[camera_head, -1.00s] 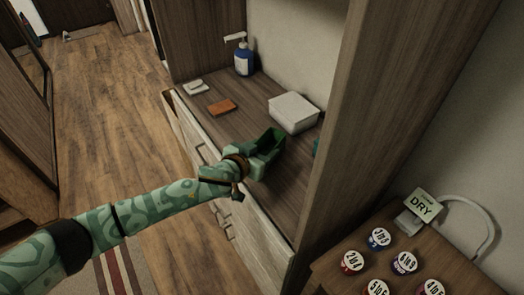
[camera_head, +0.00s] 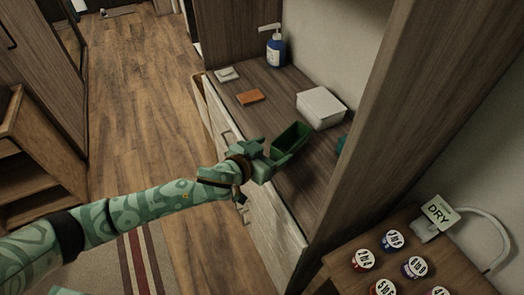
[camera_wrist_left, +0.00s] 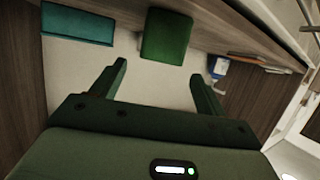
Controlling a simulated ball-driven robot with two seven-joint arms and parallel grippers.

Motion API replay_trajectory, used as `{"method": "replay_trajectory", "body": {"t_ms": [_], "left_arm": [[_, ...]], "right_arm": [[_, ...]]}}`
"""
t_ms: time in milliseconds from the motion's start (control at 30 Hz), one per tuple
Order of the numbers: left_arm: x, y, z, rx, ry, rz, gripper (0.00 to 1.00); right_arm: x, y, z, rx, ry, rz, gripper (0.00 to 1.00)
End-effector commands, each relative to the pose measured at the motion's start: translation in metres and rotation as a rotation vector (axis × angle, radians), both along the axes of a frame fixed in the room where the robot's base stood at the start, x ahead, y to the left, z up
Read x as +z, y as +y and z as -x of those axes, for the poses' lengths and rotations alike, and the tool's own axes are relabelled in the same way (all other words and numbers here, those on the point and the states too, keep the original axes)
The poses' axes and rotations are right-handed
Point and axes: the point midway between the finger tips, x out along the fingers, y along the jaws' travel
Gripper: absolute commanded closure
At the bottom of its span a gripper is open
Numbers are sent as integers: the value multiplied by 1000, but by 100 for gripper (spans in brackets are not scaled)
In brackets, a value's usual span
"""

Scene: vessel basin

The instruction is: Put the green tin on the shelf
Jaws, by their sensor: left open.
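The green tin (camera_head: 293,138) stands on the wooden cabinet top, in front of the white box. My left gripper (camera_head: 277,158) is at its near side, over the front edge of the cabinet top. In the left wrist view the tin (camera_wrist_left: 167,36) is beyond the spread fingertips of the open, empty left gripper (camera_wrist_left: 160,76), with a gap between. An open shelf unit (camera_head: 38,150) with compartments stands at the far left in the head view.
A small table at right holds several numbered pots and a DRY sign (camera_head: 438,212).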

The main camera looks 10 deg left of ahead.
Motion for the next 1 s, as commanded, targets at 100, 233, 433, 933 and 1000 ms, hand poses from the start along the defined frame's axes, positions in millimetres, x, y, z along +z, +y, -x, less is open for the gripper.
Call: {"method": "replay_trajectory", "body": {"t_ms": [100,233,433,933,1000], "left_arm": [[9,13,19,0,2,-1,26],[14,21,31,0,1,0,26],[15,24,35,1,0,-2,26],[-60,50,54,135,7,-8,26],[-111,72,64,172,82,-75,26]], "right_arm": [[8,0,-1,0,-3,-1,64],[10,1,-2,0,-5,-1,64],[10,1,-2,0,-5,-1,64],[10,1,-2,-2,-5,-2,64],[10,1,-2,-2,-5,-2,64]]}}
